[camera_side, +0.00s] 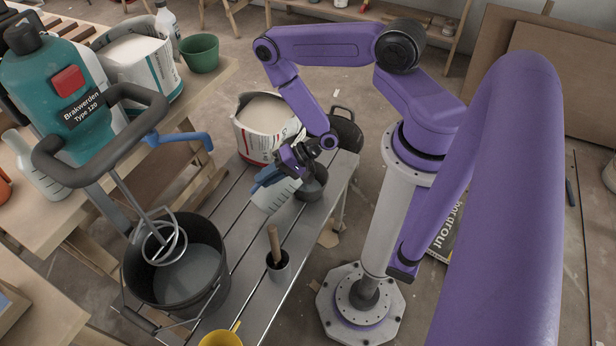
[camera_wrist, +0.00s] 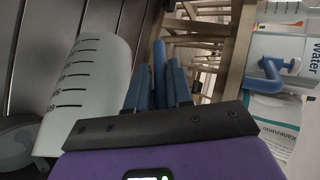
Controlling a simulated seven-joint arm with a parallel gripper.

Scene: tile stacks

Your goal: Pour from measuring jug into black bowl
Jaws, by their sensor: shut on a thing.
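The measuring jug (camera_side: 276,195) is pale and translucent, with dark scale marks that show clearly in the wrist view (camera_wrist: 88,85). My gripper (camera_side: 268,178) is shut on it above the slatted metal bench, and the blue fingers (camera_wrist: 158,78) are at the jug's side. The jug looks tilted; its contents cannot be made out. The black bowl (camera_side: 314,186) stands on the bench just right of the jug in the side view, partly hidden by my wrist. A dark rounded rim at the lower left of the wrist view (camera_wrist: 15,145) looks like the bowl.
A dark cup with a wooden handle (camera_side: 278,262) stands nearer the camera. A black bucket (camera_side: 190,275) with a mixer is at the left front, with a yellow cup (camera_side: 222,338) beside it. Bare slats (camera_side: 238,225) lie between.

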